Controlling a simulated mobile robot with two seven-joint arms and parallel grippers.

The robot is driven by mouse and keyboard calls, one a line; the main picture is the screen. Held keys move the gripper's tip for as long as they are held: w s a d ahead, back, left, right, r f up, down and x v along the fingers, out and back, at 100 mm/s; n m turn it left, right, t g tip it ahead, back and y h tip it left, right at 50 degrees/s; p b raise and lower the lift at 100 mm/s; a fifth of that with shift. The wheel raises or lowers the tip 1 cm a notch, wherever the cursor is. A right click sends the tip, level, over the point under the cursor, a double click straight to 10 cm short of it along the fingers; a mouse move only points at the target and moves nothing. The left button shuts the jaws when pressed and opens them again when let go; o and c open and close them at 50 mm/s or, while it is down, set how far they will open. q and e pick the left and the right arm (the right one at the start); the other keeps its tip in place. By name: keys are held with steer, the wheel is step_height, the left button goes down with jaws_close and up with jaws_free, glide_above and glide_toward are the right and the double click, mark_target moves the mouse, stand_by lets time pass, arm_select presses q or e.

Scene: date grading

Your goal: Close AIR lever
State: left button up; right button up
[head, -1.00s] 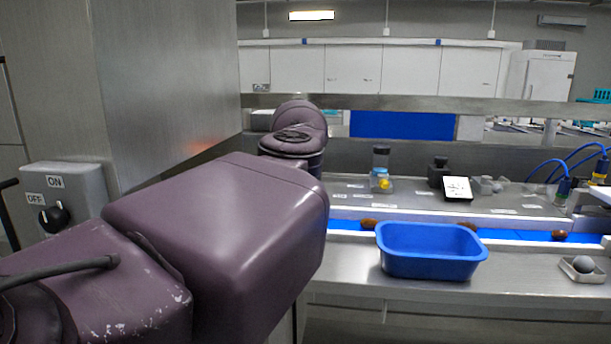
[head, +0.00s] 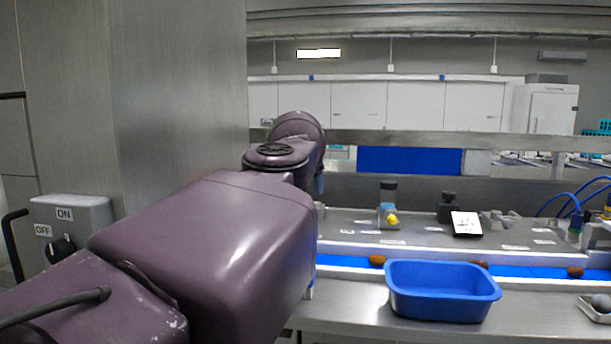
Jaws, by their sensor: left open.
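I cannot make out a lever marked AIR; the labels on the machine deck are too small to read. Blue hoses (head: 566,200) run to fittings (head: 575,225) at the far right of the deck, and no lever stands out clearly there. My left arm (head: 215,240) reaches forward from the lower left, and its wrist (head: 297,130) is in front of the back rail. The left gripper's fingers are mostly hidden by my own arm, with nothing visibly held. My right gripper is out of view.
A grey switch box (head: 85,212) marked ON and OFF, with a black knob (head: 60,250), is at left beside a steel cabinet (head: 180,100). A blue bin (head: 443,307) stands before the blue belt (head: 345,270), which carries brown dates (head: 377,260). A small tray (head: 596,312) is at right.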

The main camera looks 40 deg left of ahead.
arm_select(q)
steer(key=r+p, duration=0.2)
steer(key=r, duration=0.2)
steer(key=shift+s+a+r+p, duration=0.15)
steer(key=shift+a+r+p, duration=0.1)
steer(key=shift+a+p, duration=0.15)
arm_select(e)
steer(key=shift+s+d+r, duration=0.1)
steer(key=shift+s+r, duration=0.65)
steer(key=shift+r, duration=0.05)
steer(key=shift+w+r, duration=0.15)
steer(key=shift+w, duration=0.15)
